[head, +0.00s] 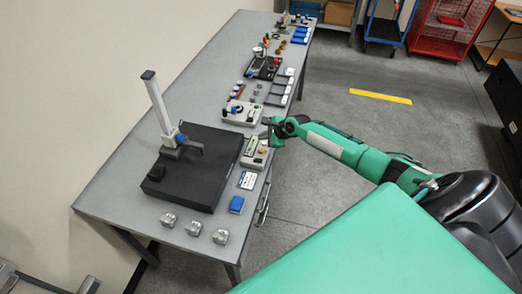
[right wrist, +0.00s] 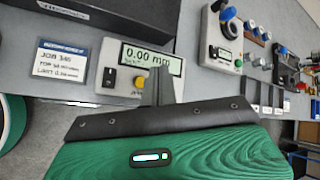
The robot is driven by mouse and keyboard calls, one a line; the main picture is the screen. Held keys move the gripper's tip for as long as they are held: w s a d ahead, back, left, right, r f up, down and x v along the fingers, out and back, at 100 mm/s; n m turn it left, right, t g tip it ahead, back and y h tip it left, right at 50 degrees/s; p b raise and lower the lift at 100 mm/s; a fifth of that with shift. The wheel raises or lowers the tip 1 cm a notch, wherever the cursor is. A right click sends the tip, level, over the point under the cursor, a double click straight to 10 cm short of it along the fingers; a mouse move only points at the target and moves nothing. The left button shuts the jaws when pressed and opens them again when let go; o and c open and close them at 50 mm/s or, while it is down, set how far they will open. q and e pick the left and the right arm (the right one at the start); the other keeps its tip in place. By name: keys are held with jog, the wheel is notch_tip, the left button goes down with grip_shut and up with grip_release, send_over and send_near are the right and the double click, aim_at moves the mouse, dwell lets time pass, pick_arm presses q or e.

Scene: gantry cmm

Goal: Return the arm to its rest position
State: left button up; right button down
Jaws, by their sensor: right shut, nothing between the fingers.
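My right arm (head: 340,147) is green and reaches in from the right, stretched out toward the long grey table (head: 120,190). My right gripper (head: 267,130) is at the table's right edge, beside the display box (head: 254,152). In the right wrist view the shut fingers (right wrist: 160,84) are empty and stand in front of the display box (right wrist: 135,62), which reads 0.00 mm. I cannot tell whether they touch it. My left gripper is not in view.
A black plate (head: 198,165) with an upright column (head: 158,105) stands on the table. A job card (right wrist: 62,62) lies left of the display. The floor (head: 330,100) right of the table is open.

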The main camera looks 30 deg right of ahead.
dwell(0.3)
